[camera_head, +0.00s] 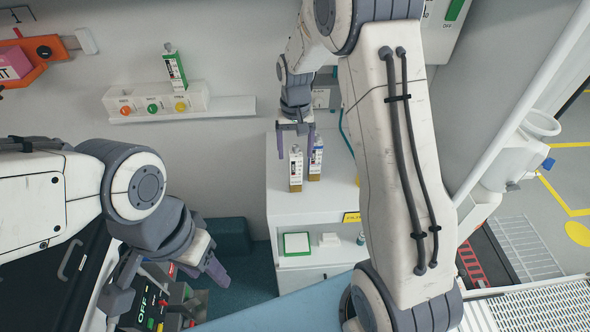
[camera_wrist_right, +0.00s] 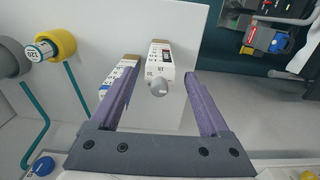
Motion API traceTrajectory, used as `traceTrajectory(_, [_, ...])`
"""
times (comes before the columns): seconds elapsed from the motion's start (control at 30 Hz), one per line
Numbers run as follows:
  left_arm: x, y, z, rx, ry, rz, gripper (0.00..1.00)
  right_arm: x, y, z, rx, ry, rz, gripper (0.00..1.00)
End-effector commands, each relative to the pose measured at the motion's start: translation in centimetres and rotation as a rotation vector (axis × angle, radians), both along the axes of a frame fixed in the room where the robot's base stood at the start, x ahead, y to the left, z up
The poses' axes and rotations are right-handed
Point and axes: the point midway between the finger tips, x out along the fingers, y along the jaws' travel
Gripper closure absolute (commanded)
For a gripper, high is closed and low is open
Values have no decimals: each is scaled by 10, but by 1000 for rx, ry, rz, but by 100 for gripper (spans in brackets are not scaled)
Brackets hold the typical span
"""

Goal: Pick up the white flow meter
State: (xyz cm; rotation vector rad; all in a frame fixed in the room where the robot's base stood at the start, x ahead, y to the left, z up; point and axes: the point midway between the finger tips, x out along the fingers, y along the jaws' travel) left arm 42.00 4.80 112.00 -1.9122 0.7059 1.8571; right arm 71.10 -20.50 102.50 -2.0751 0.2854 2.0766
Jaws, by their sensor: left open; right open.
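The white flow meter (camera_head: 296,170), a narrow upright box with a brown base, stands on the white cabinet top. In the right wrist view this white meter (camera_wrist_right: 159,64), with a grey knob, shows beyond and between the fingertips. My right gripper (camera_head: 295,146) is open above it, with nothing held; its purple fingers (camera_wrist_right: 163,80) are apart. A blue-marked meter (camera_head: 316,160) stands close beside the white one and is partly hidden behind a finger in the right wrist view (camera_wrist_right: 112,88). My left gripper (camera_head: 203,268) is open and empty at lower left, away from the meters.
A green-marked meter (camera_head: 175,68) stands on a wall shelf (camera_head: 235,107) beside several coloured knobs. The white cabinet (camera_head: 285,205) has free top around the meters. A yellow-ended cylinder (camera_wrist_right: 60,45) and teal tubes lie left in the right wrist view.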

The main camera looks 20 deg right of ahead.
Motion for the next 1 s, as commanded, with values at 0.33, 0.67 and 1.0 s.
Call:
traceTrajectory(0.33, [0, 0, 16, 0, 0, 1, 47, -1, -1, -33, 0, 5, 1, 20])
traceTrajectory(0.67, [0, 0, 23, 0, 0, 1, 47, 0, -1, -67, 0, 0, 1, 20])
traceTrajectory(1.0, [0, 0, 22, 0, 0, 1, 47, 0, -1, -67, 1, -1, 1, 85])
